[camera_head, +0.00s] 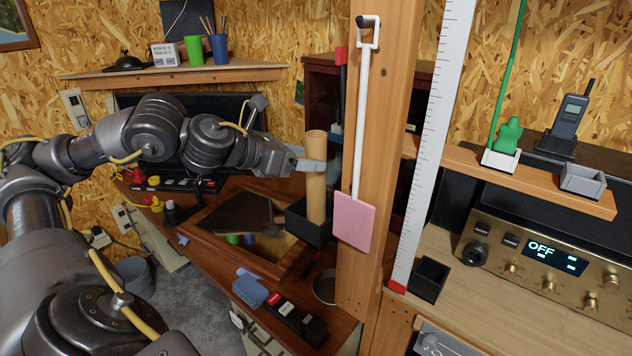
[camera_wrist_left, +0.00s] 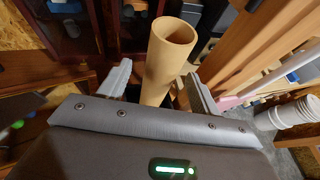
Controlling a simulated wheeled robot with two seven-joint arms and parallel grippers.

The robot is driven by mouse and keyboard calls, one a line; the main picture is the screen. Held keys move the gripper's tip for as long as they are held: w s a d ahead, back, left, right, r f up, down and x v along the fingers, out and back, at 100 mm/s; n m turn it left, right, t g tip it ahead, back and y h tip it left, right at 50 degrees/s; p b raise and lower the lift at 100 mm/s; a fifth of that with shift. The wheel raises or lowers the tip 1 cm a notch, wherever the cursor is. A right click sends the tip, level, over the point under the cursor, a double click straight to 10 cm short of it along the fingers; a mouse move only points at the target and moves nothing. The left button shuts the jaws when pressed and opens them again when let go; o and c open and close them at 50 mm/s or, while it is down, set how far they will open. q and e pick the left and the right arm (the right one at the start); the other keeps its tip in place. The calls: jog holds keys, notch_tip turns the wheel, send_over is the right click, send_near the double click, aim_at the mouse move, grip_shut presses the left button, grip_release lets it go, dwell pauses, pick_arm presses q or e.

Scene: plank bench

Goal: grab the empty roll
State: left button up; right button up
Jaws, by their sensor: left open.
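The empty roll (camera_head: 316,190) is a tall tan cardboard tube. It stands upright in a small black box (camera_head: 305,226) on the wooden bench. My left gripper (camera_head: 312,166) is at the upper part of the roll, coming from the left. In the left wrist view the hollow roll (camera_wrist_left: 168,62) rises between the two open fingers of the left gripper (camera_wrist_left: 158,88), with its open top visible. Whether a finger touches the roll I cannot tell. The roll's lower end is hidden in the box. My right gripper is not in view.
A wooden post (camera_head: 377,150) stands just right of the roll, with a pink flyswatter (camera_head: 353,220) hanging on it. A framed dark panel (camera_head: 240,228) lies left of the box. Blue pads (camera_head: 250,291) and a black strip (camera_head: 296,320) lie in front.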

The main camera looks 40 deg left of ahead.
pick_arm(q)
jog(key=p+x, duration=0.3)
jog(key=x, duration=0.2)
jog(key=shift+f, duration=0.2)
jog(key=shift+c, duration=0.7)
jog(key=c, duration=1.2)
jog(key=shift+o, duration=0.2)
